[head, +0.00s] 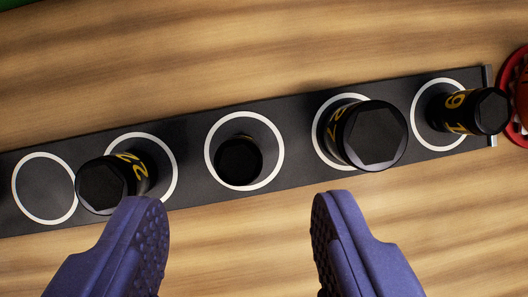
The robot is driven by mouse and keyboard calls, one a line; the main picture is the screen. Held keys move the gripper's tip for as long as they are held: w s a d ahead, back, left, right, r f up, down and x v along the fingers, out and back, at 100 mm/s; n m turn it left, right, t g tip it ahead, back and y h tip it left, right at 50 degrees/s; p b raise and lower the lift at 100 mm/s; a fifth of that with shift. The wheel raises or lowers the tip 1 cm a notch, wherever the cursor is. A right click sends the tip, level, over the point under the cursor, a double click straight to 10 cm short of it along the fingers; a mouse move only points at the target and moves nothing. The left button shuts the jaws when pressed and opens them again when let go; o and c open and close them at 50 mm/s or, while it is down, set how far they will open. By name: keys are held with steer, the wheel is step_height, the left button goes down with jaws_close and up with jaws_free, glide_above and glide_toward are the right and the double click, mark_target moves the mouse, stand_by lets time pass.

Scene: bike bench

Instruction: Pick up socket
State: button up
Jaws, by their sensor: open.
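Several black sockets with yellow numbers stand on a black strip (300,103) with white rings. One marked 22 (103,184) is at the left, near my left fingertip. A smaller one (238,161) is in the middle ring. A large one (374,136) is right of the middle, its number partly hidden. The task does not say which socket. My gripper (240,205) is open and empty, its two purple ridged fingers at the bottom of the head view, apart on either side of the middle socket's column.
The far-left ring (45,188) is empty. A red round container (517,80) with something orange-brown in it is cut off at the right edge. A green edge (12,4) shows at the top left. The wooden bench (240,50) is clear behind the strip.

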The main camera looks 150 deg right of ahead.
mark_target(237, 165)
steer(key=b+x, duration=0.4)
steer(key=x, duration=0.3)
steer(key=shift+f, duration=0.1)
steer(key=shift+s, duration=0.1)
jaws_close()
